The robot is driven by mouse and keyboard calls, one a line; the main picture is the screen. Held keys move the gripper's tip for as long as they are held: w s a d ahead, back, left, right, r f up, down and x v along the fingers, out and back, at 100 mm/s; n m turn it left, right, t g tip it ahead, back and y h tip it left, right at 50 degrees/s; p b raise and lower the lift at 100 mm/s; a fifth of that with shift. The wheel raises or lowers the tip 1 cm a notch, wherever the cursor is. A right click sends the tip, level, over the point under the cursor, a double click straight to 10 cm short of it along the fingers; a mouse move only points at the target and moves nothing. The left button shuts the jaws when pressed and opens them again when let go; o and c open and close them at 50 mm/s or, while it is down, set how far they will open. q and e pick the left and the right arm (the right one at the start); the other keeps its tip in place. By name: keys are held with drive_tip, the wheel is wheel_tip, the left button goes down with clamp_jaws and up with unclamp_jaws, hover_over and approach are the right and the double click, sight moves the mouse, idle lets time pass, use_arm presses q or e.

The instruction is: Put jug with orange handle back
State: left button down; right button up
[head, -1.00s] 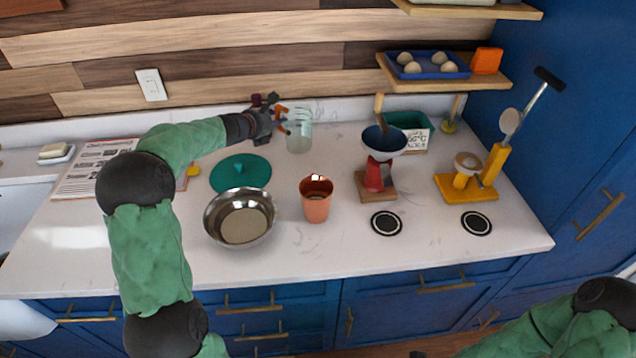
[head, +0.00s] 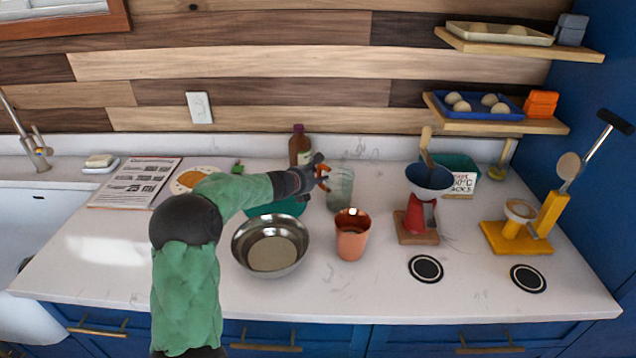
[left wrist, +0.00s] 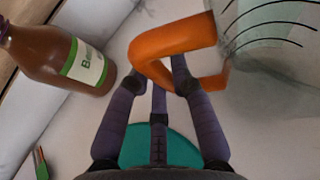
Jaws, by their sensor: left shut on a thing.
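The jug (head: 341,190) is clear and greenish, with an orange handle (left wrist: 172,48). It is upright behind the copper cup in the head view; its base is at or close to the counter, and I cannot tell if it touches. My left gripper (head: 321,176) is at the jug's left side, shut on the orange handle. In the left wrist view its dark fingers (left wrist: 183,84) meet the handle, and the jug's clear wall (left wrist: 268,70) is cut off at the right edge. My right gripper is not in view.
A brown bottle (head: 299,146) stands close behind my left gripper. A teal lid (head: 285,208), steel bowl (head: 270,248) and copper cup (head: 352,240) are near the jug. A red stand (head: 417,218) with a blue bowl is to the right. Wall shelves (head: 500,126) hold trays.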

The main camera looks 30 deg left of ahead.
use_arm(q)
drive_tip(key=shift+f, duration=0.15)
drive_tip(key=shift+f, duration=0.15)
drive_tip(key=c, duration=1.1)
unclamp_jaws()
drive_tip(key=shift+s+r, duration=0.15)
drive_tip(key=shift+r, duration=0.15)
drive_tip(key=p+v, duration=0.2)
drive_tip(key=v, duration=0.9)
drive_tip(key=shift+s, duration=0.35)
